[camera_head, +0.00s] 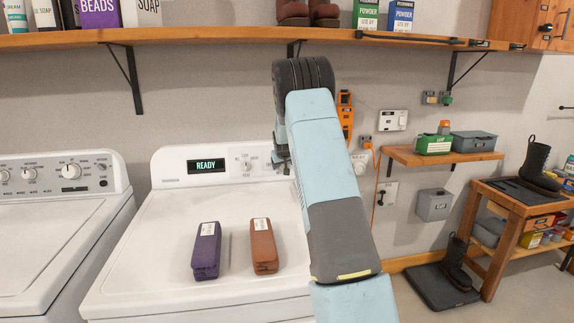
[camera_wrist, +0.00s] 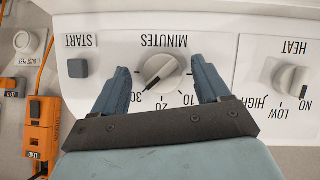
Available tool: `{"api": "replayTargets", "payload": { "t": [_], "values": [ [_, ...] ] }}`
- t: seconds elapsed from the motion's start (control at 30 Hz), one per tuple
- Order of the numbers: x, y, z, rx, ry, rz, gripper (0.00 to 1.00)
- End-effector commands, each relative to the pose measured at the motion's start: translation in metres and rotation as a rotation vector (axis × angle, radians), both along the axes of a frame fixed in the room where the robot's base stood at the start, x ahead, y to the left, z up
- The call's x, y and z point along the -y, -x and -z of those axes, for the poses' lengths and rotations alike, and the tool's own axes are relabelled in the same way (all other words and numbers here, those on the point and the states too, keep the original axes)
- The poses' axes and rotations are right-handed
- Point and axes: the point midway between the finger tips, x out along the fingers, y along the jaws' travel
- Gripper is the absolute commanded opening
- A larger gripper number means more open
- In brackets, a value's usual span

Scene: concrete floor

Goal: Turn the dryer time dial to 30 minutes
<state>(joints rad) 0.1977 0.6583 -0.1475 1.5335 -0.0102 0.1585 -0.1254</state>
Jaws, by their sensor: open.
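The time dial (camera_wrist: 162,73) is a white round knob under the word MINUTES on the dryer's white control panel, in the upside-down wrist view. Its dark pointer line aims at the lower left, toward the 30 mark. My gripper (camera_wrist: 163,82) is open, with one blue-grey finger on each side of the dial and visible gaps between. In the head view my gripper (camera_head: 282,158) is at the panel of the dryer (camera_head: 170,225), and my arm hides the time dial.
The HEAT dial (camera_wrist: 292,75) and START button (camera_wrist: 78,68) flank the time dial. The dryer display (camera_head: 206,165) reads READY. A shelf (camera_head: 200,33) runs above.

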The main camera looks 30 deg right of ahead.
Motion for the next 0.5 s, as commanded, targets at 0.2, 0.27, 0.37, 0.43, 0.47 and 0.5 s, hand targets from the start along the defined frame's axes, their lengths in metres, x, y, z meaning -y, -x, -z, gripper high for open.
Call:
{"api": "replayTargets", "payload": {
  "t": [0.2,0.27,0.37,0.43,0.47,0.5],
  "values": [
    [-0.001,0.001,-0.002,0.000,-0.001,-0.001,0.76],
    [-0.002,0.003,-0.005,0.001,-0.001,-0.001,0.76],
    [-0.005,0.011,-0.012,0.001,-0.001,-0.001,0.76],
    [-0.009,0.017,-0.020,0.002,0.000,-0.001,0.76],
    [-0.010,0.021,-0.023,0.002,0.000,-0.001,0.76],
    [-0.012,0.025,-0.027,0.001,-0.001,-0.002,0.76]
  ]
}}
